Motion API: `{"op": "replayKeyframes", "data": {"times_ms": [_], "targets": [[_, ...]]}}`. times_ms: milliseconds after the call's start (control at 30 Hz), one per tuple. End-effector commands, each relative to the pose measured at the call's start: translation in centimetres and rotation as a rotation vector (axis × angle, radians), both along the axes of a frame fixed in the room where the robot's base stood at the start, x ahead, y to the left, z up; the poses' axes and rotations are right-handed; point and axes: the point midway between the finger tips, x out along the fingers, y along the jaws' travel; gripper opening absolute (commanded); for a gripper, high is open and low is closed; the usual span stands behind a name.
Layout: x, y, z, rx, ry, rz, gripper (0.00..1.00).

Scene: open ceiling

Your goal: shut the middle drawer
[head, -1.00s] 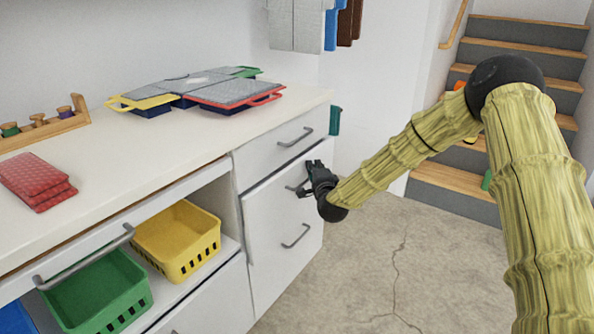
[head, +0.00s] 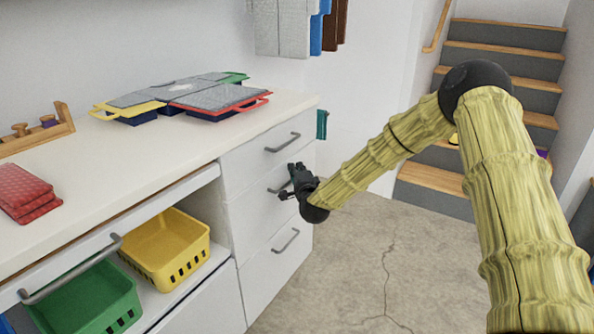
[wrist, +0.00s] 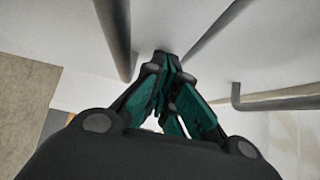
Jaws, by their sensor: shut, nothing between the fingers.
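The white drawer stack has three fronts with grey bar handles. The middle drawer (head: 250,204) looks flush with the fronts above and below it in the head view. Its handle (head: 279,187) is partly hidden by my gripper (head: 291,180). My gripper is shut and empty at the middle drawer's front, beside the handle. In the wrist view, the closed fingertips (wrist: 165,62) are at a white front, touching or very near it; I cannot tell which. Grey bars show on both sides of the fingers there.
The top drawer (head: 245,159) and bottom drawer (head: 262,272) look shut. Left of the stack, an open shelf holds a yellow basket (head: 165,248) and a green basket (head: 90,300). The concrete floor (head: 350,265) on the right is clear, with stairs (head: 440,178) behind.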

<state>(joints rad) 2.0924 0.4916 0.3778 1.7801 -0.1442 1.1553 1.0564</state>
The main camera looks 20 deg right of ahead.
Motion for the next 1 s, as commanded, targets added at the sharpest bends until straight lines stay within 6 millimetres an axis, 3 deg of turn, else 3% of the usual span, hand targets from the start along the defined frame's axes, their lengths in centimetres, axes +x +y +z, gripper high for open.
{"op": "replayKeyframes", "data": {"times_ms": [200,633,1000], "targets": [[-1.9,-1.5,-0.1,0.002,0.004,0.005,0.0],[-9.6,-1.0,-0.2,0.002,0.006,0.003,0.0],[-11.6,-0.7,-0.3,-0.002,0.006,0.005,0.0]]}}
